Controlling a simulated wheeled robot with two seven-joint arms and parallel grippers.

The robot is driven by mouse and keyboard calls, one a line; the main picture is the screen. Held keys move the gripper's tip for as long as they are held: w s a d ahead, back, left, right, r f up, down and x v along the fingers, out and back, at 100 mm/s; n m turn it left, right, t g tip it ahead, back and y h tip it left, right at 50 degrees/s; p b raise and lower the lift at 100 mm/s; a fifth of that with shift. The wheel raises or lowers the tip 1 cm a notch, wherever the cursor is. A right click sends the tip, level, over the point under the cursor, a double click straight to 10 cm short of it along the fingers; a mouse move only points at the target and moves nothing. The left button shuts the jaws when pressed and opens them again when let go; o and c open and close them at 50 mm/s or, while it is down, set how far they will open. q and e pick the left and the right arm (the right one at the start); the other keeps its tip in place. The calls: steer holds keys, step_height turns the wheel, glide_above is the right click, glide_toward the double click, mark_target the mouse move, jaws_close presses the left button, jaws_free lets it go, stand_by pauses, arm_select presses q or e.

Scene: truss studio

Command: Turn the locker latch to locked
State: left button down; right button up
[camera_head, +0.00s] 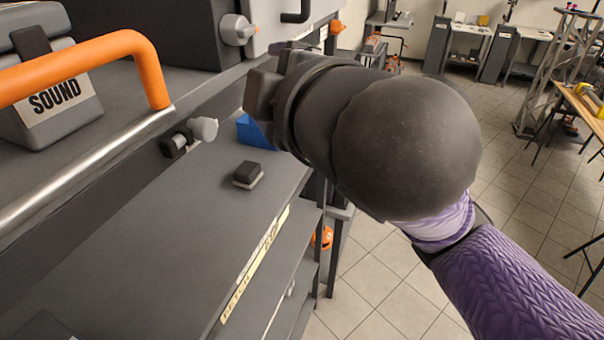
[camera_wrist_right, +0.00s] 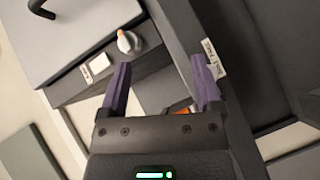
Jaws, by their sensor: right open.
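A round light-grey knob with an orange mark (camera_wrist_right: 129,42), which looks like the latch, sits on a dark strip below a light-grey door (camera_wrist_right: 75,35) in the right wrist view. A small white label (camera_wrist_right: 86,74) is beside it; its text is too small to read. My right gripper (camera_wrist_right: 159,62) is open, with its two purple fingers apart and nothing between them. The knob appears beyond the left finger, not between the fingers. In the head view my right wrist hides the fingers and part of the locker front. My left gripper is in neither view.
A grey shelf top (camera_head: 130,250) holds a small dark block (camera_head: 248,174) and a blue bin (camera_head: 252,131). An orange handle (camera_head: 85,62) and a case labelled SOUND (camera_head: 55,105) are at left. The tiled floor (camera_head: 385,285) at right is open, with benches (camera_head: 465,42) far back.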

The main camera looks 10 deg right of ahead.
steer(key=s+d+f+m+g, duration=0.1)
steer(key=f+m+g, duration=0.1)
steer(key=f, duration=0.8)
steer(key=s+d+f+m+g+h, duration=0.1)
steer(key=f+m, duration=0.4)
steer(key=f, duration=0.5)
steer(key=s+d+f+m+g+b, duration=0.1)
steer(key=f+g, duration=0.4)
steer(key=f, duration=0.5)
steer(key=shift+s+d+f+m, duration=0.15)
steer(key=shift+s+d+m, duration=0.75)
steer(key=shift+m, duration=0.3)
steer(key=shift+f, duration=0.1)
steer(key=s+d+f+m+g+h+b, duration=0.1)
steer(key=s+d+f+g+b, duration=0.15)
steer(key=f+b, duration=1.4)
steer(key=s+d+f+m+g+h+b, duration=0.1)
steer(key=s+f+b, duration=0.25)
steer(key=f, duration=2.55)
steer(key=s+d+f+g+b, duration=0.1)
steer(key=s+f+b, duration=0.5)
steer(key=s+f, duration=0.5)
steer(key=s+d+f+m+g+b, duration=0.1)
steer(key=s+d+f+g+b, duration=0.1)
steer(key=s+f+b, duration=0.5)
steer(key=s+f, duration=0.4)
steer(key=f, duration=0.2)
steer(key=shift+d+f, duration=0.25)
steer(key=shift+d, duration=0.05)
